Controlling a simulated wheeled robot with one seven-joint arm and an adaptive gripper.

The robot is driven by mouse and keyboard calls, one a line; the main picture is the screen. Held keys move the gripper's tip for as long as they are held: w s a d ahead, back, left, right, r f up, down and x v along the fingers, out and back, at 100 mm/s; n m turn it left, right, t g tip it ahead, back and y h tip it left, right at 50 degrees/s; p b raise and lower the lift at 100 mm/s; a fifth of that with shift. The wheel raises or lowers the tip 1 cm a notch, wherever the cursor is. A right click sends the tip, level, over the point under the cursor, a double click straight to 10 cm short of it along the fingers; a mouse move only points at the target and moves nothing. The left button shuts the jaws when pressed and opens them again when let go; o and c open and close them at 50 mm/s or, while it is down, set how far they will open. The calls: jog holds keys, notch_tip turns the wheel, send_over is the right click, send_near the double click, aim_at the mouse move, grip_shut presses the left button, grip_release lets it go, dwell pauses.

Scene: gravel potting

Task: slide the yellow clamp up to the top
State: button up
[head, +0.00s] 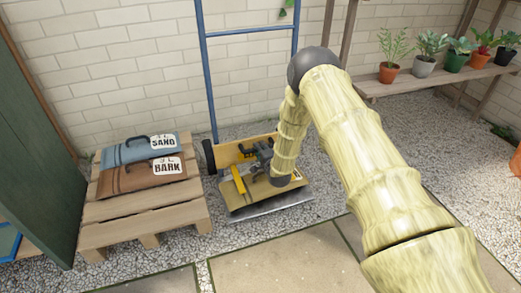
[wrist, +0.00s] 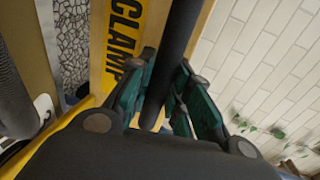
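The yellow clamp (head: 238,181) is on the wooden board of a blue-framed hand truck in the head view. In the wrist view, its yellow face with black letters "CLAMP" (wrist: 124,34) runs upward just beyond the fingers. A dark round bar (wrist: 177,45) passes between the two teal-padded fingers of my gripper (wrist: 165,85). The pads lie close on both sides of the bar and appear to press on it. In the head view my gripper (head: 262,150) is small and partly hidden among the clamp parts. Where the bar joins the clamp is hidden.
The hand truck's blue frame (head: 204,60) leans by the brick wall. A pallet (head: 147,223) with a sand bag (head: 128,151) and a bark bag (head: 125,177) stands to the left. A shelf (head: 405,88) of potted plants is at the right. Paving in front is clear.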

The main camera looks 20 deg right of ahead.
grip_shut()
jog(key=shift+r, duration=0.1)
notch_tip(320, 180, up, 41)
jog(key=p, duration=2.5)
jog(key=shift+w+r, duration=0.1)
jog(key=shift+r, duration=0.05)
jog(key=o, duration=0.6)
grip_release()
jog(key=shift+d, duration=0.1)
jog(key=shift+o, duration=0.5)
jog(key=v, duration=1.2)
